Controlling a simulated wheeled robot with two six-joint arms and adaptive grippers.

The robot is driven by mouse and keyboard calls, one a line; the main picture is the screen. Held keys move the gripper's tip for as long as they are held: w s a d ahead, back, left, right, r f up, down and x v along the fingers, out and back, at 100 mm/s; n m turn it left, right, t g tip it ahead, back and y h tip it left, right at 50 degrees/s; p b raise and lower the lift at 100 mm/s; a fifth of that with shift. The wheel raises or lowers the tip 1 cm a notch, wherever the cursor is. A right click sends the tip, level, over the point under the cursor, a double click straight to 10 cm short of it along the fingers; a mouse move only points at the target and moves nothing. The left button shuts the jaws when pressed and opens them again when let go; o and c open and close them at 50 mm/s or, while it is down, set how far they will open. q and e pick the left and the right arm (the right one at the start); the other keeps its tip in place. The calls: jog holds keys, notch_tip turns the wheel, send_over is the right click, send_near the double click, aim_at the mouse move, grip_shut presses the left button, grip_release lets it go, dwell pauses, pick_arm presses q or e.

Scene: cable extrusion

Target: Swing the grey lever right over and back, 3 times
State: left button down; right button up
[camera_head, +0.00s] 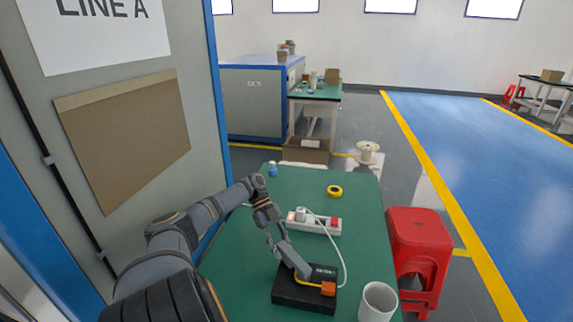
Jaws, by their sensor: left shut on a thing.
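A black box (305,297) sits on the green table near its front edge, with an orange block (328,288) on its top right. The grey lever (298,267) rises from the box and leans up to the left. My left gripper (281,246) reaches down from the upper left and is shut on the upper part of the lever. The fingers and lever are similar in grey, so their exact contact is hard to make out. My right gripper is not in view.
A white power strip (314,222) with a white cable lies behind the box. A yellow tape roll (335,191) lies farther back. A white cup (377,302) stands right of the box. A red stool (419,250) is beside the green table (240,251).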

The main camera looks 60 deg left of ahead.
pick_arm(q)
jog(key=c, duration=1)
grip_release()
jog(key=shift+c, duration=0.2)
jog(key=v, duration=0.7)
jog(key=shift+a, duration=0.2)
jog(key=shift+r, duration=0.2)
